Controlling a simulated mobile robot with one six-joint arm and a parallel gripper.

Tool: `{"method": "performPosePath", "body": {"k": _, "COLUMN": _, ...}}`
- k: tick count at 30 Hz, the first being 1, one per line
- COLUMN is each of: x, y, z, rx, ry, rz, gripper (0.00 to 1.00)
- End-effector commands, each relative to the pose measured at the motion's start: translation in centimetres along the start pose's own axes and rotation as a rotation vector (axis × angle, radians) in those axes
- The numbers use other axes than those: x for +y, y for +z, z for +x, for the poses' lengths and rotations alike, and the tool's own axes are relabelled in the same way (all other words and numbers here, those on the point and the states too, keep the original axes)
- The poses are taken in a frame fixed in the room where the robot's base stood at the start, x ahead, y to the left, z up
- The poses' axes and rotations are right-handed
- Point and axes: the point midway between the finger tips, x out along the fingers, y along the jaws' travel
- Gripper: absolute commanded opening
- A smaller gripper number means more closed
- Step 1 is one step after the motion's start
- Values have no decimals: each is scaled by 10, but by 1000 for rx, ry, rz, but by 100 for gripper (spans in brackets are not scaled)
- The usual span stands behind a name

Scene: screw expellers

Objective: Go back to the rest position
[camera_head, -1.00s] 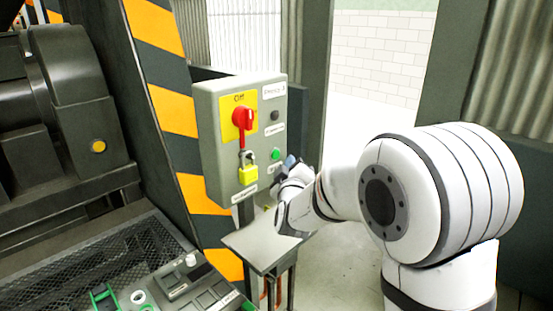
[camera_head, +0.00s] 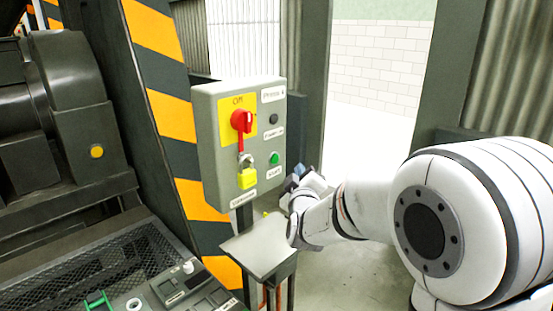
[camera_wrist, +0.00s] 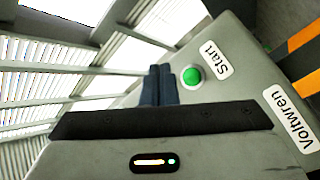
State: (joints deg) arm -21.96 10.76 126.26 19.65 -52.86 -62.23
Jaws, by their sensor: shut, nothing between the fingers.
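My gripper (camera_wrist: 158,85) shows in the wrist view with its two dark fingers together and nothing between them. The fingers are beside the green button (camera_wrist: 192,76) with its "Start" label; I cannot tell whether they touch the box. In the head view my gripper (camera_head: 297,172) is small and partly hidden by my white wrist, at the lower right of the grey control box (camera_head: 212,140). The box carries a red rotary switch (camera_head: 241,122) on a yellow plate, a yellow padlock (camera_head: 247,178) and the green button (camera_head: 274,158).
A small grey shelf (camera_head: 258,250) stands under the box. A striped orange and black post (camera_head: 178,155) and dark machinery (camera_head: 70,130) are at the left. A tray with tools (camera_head: 170,290) is at the lower left. Open floor (camera_head: 345,270) lies right of the shelf.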

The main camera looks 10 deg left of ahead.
Motion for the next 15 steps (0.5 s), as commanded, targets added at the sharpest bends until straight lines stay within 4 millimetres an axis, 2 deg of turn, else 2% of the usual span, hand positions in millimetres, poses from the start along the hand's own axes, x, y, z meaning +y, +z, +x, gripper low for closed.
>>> {"method": "performPosePath", "body": {"k": 5, "x": 4, "y": 9, "z": -8, "rx": -42, "ry": -65, "rz": 56, "gripper": 0}}
{"method": "performPosePath", "body": {"k": 8, "x": 8, "y": 24, "z": -24, "rx": -116, "ry": -163, "rz": 140, "gripper": 0}}
{"method": "performPosePath", "body": {"k": 11, "x": 10, "y": 44, "z": -51, "rx": -229, "ry": -276, "rz": 244, "gripper": 0}}
{"method": "performPosePath", "body": {"k": 15, "x": 11, "y": 74, "z": -101, "rx": -429, "ry": -411, "rz": 386, "gripper": 0}}
